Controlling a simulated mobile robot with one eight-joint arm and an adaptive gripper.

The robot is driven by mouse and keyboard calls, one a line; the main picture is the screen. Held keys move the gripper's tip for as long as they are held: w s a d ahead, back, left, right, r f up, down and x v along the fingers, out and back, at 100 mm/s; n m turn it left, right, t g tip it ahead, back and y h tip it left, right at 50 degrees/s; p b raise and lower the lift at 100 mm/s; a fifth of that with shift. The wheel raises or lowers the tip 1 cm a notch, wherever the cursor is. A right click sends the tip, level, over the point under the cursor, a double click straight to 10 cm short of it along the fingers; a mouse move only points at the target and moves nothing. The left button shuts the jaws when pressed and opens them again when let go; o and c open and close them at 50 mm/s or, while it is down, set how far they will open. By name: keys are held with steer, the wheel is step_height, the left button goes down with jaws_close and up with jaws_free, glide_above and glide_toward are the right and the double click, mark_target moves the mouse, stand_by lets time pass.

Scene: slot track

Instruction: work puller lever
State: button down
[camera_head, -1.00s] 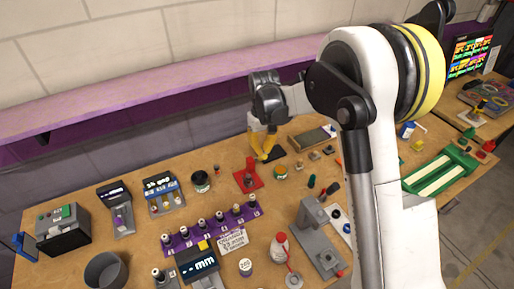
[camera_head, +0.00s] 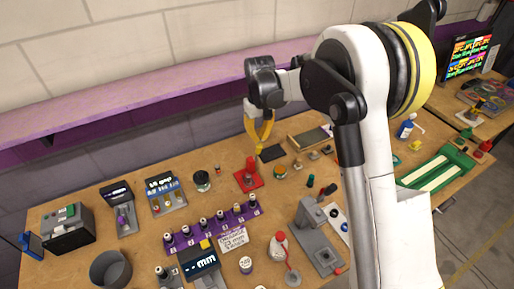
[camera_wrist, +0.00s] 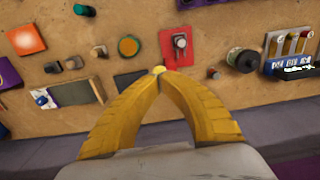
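A red plate with an upright post (camera_head: 248,178) stands at the middle back of the bench; in the wrist view it is the red plate with a grey-and-red part (camera_wrist: 178,47). A grey stand with a flat base (camera_head: 318,242) is farther forward. I cannot tell for certain which one bears the puller lever. My gripper (camera_head: 259,149) is above the back of the bench, near the red plate and apart from it. In the wrist view its yellow fingers (camera_wrist: 158,71) meet at the tips, with nothing between them.
A dark pad (camera_head: 272,153) lies near my fingertips. A round green-and-orange tin (camera_head: 281,172) and a dark jar (camera_head: 202,181) flank the red plate. A purple rack (camera_head: 211,228) and a red-and-white bottle (camera_head: 278,246) are in front. A purple ledge (camera_head: 130,97) runs along the back wall.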

steer(key=w+a+r+p, duration=0.1)
steer(key=w+r+p, duration=0.2)
steer(key=r, duration=0.2)
steer(key=shift+w+a+r, duration=0.15)
steer(key=shift+a+r, duration=0.05)
steer(key=shift+r, duration=0.15)
stand_by(0.3)
stand_by(0.4)
steer(key=s+d+r+m+t+b, duration=0.15)
steer(key=s+d+r+b, duration=0.25)
steer(key=s, duration=0.4)
steer(key=s+d+r+m+t+b, duration=0.1)
steer(key=s+d+r+t+b, duration=0.15)
steer(key=s+d+r, duration=0.35)
steer(key=s+d+f+m+t+b, duration=0.1)
steer(key=s+d+f+b, duration=0.1)
steer(key=s+f, duration=0.3)
steer(key=s+d+f+m+t+b, duration=0.1)
steer(key=s+f+b, duration=0.3)
steer(key=s, duration=0.9)
steer(key=shift+s+d+f+t, duration=0.3)
steer(key=shift+d+f+t, duration=0.3)
